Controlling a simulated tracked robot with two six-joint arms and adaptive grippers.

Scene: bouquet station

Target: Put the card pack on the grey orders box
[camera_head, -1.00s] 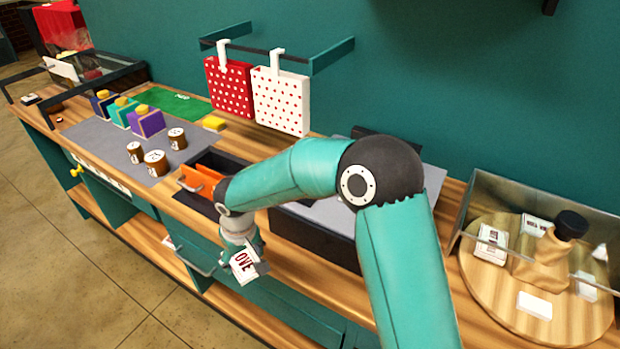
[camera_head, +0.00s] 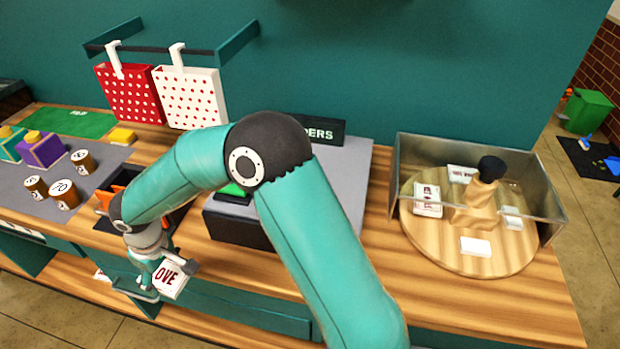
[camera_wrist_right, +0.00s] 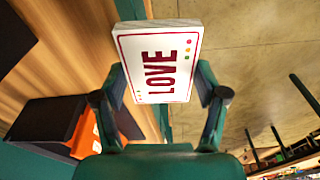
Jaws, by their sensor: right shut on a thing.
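The card pack (camera_head: 169,277) is white with dark red "OVE" lettering showing in the head view. In the right wrist view the card pack (camera_wrist_right: 160,62) reads "LOVE" and sits between the two fingers. My right gripper (camera_head: 163,272) is shut on it, in front of the counter's front edge. The grey orders box (camera_head: 352,190) stands on the counter to the right, with a grey top, dark sides and a dark sign (camera_head: 322,131) reading "DERS" at its back. My right arm hides much of the box. My left gripper is not in view.
A dark bin with orange things (camera_head: 108,195) is left of the orders box. Dotted red (camera_head: 130,95) and white (camera_head: 190,98) bags hang behind.

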